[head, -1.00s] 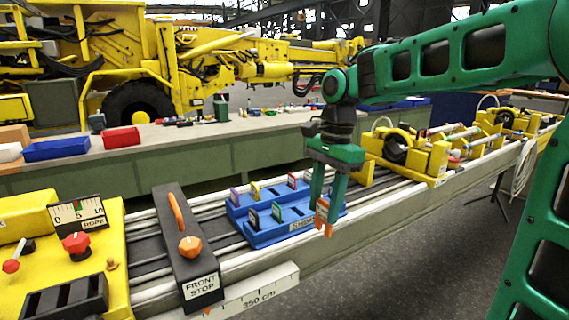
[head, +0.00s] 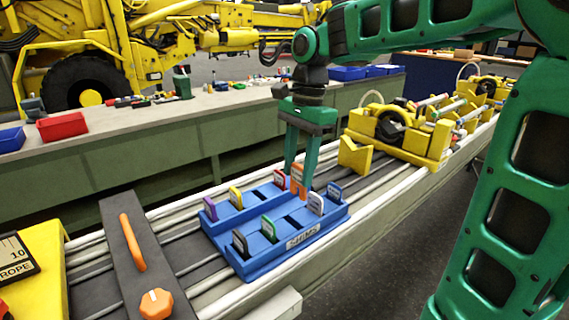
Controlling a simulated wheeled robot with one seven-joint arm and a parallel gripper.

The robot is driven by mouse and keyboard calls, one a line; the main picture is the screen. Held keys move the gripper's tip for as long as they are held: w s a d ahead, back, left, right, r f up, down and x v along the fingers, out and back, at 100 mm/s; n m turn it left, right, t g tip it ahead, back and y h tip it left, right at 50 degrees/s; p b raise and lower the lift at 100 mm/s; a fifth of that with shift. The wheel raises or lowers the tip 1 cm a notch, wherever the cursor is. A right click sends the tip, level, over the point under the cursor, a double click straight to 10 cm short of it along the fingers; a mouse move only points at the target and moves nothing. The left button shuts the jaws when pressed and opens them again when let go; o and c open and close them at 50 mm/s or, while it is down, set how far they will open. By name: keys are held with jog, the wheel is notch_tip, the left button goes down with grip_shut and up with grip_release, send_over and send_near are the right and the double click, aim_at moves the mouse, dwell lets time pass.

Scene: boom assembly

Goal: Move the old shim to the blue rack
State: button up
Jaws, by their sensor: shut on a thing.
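The blue rack (head: 279,260), labelled SHIMS, lies across the rails of the bench and holds several upright coloured shims. My gripper (head: 298,182) points down over the rack's far right part and is shut on an orange shim (head: 297,176), which I take to be the old shim. The orange shim is upright, between a red shim (head: 280,180) and a white-faced shim (head: 315,204). Its lower end is partly hidden, and I cannot tell whether it sits in a slot or hangs just above.
Purple (head: 210,208), yellow (head: 236,197), green (head: 268,229), dark (head: 240,243) and blue (head: 334,192) shims stand in the rack. A dark front stop (head: 130,255) with an orange handle is on the left. A yellow carriage (head: 400,135) stands on the rails to the right.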

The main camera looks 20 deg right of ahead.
aim_at(293, 193)
jog(key=shift+a+f, duration=0.3)
jog(key=shift+f, duration=0.25)
jog(key=shift+a+f, duration=0.3)
jog(key=shift+f, duration=1.95)
jog(key=shift+s, duration=0.1)
jog(key=shift+f, duration=0.45)
jog(key=shift+f, duration=1.45)
jog(key=shift+f, duration=0.1)
